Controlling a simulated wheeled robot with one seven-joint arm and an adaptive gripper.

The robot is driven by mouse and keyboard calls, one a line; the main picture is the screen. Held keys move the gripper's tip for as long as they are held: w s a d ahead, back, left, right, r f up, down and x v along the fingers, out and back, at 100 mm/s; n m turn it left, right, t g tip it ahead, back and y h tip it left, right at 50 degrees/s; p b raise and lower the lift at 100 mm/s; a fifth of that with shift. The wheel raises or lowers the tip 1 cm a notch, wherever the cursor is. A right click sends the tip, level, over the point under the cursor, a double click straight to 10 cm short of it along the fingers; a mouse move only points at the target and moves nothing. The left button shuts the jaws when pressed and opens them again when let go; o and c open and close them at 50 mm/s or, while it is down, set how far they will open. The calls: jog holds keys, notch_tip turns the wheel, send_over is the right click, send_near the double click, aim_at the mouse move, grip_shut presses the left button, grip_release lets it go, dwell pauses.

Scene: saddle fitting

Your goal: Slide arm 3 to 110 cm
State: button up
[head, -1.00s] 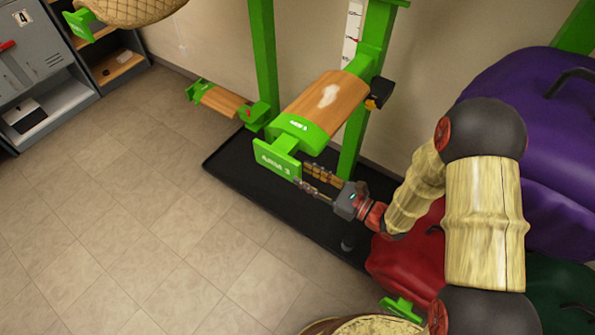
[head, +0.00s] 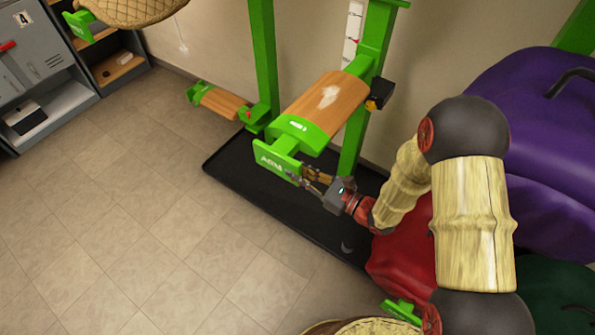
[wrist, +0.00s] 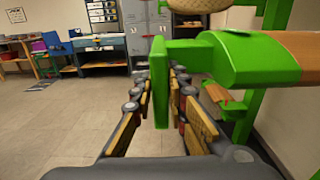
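Arm 3 (head: 325,105) is a wood-topped arm with a green front and a green end plate (head: 277,160) with white lettering, mounted on a green post (head: 362,125). The end plate also stands upright in the middle of the wrist view (wrist: 160,85). My gripper (head: 308,178) is at the plate's right end in the head view. In the wrist view its fingers (wrist: 160,100) are spread on either side of the plate, with gaps showing; firm contact is not visible. A white scale strip (head: 352,28) shows on the post; its numbers are unreadable. A black-and-yellow knob (head: 379,93) sits beside the arm.
Another wood-topped arm (head: 220,102) is lower at left, and a woven saddle (head: 130,10) is at upper left. A black base mat (head: 235,170) lies below. Red (head: 400,245) and purple (head: 545,130) bulky items crowd the right. The floor at left is clear.

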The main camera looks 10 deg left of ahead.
grip_shut()
dwell(0.3)
jog(key=shift+r, duration=0.1)
notch_tip(320, 180, up, 10)
jog(key=p, duration=0.7)
jog(key=shift+o, duration=2.3)
grip_release()
jog(key=shift+o, duration=0.6)
jog(key=shift+d, duration=0.1)
jog(key=v, duration=1.1)
jog(key=shift+s+d, duration=0.2)
jog(key=shift+d, duration=0.15)
